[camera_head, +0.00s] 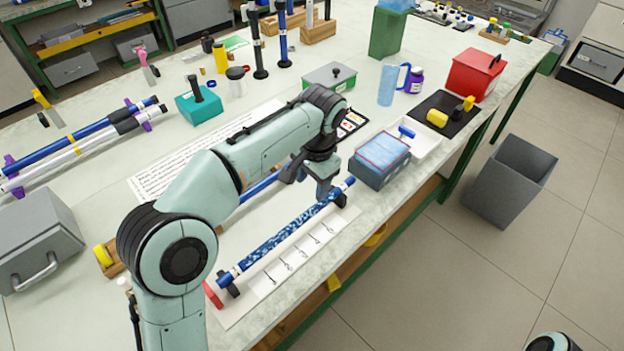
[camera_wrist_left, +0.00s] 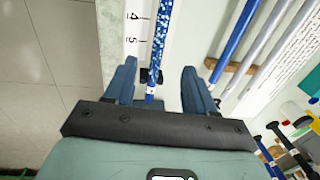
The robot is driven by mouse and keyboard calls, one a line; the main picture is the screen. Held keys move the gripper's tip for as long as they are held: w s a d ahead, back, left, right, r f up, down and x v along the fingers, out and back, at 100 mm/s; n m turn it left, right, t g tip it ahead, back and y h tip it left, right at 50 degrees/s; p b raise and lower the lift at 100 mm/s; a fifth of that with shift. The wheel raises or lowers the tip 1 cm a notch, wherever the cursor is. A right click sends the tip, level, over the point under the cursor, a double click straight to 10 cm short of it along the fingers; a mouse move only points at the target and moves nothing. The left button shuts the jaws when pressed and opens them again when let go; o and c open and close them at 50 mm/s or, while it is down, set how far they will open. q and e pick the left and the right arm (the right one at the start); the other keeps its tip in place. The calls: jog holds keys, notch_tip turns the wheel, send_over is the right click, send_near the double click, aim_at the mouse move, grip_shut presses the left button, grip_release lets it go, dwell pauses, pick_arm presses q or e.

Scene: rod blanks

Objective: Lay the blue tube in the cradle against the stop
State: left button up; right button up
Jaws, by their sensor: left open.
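A blue tube with a mottled pattern (camera_head: 290,229) lies along the cradle, a white strip (camera_head: 264,283) with black supports (camera_head: 229,284). The red stop (camera_head: 212,294) is at the strip's near left end, close to the tube's end; I cannot tell whether they touch. My left gripper (camera_head: 326,192) is open at the tube's far right end. In the left wrist view the tube (camera_wrist_left: 161,35) runs in between the fingers (camera_wrist_left: 159,68) with room on both sides, beside the numbers 4 and 5. My right gripper is out of view.
A plain blue tube (camera_wrist_left: 236,40) lies beside silver tubes on a wooden rack (camera_wrist_left: 231,66). A blue-topped box (camera_head: 380,160) stands right of the gripper, close to the table edge. More tubes lie at left (camera_head: 75,132). A grey bin (camera_head: 510,180) stands on the floor.

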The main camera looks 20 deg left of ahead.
aim_at(307, 213)
pick_arm(q)
jog(key=f+b, duration=0.1)
jog(key=f, duration=0.3)
jog(key=a+f, duration=0.1)
jog(key=f, duration=0.4)
jog(key=f+b, duration=0.1)
jog(key=f, duration=0.3)
jog(key=shift+w+a+f+b, duration=0.15)
jog(key=shift+w+a+b, duration=0.1)
jog(key=shift+w+b, duration=0.05)
grip_shut()
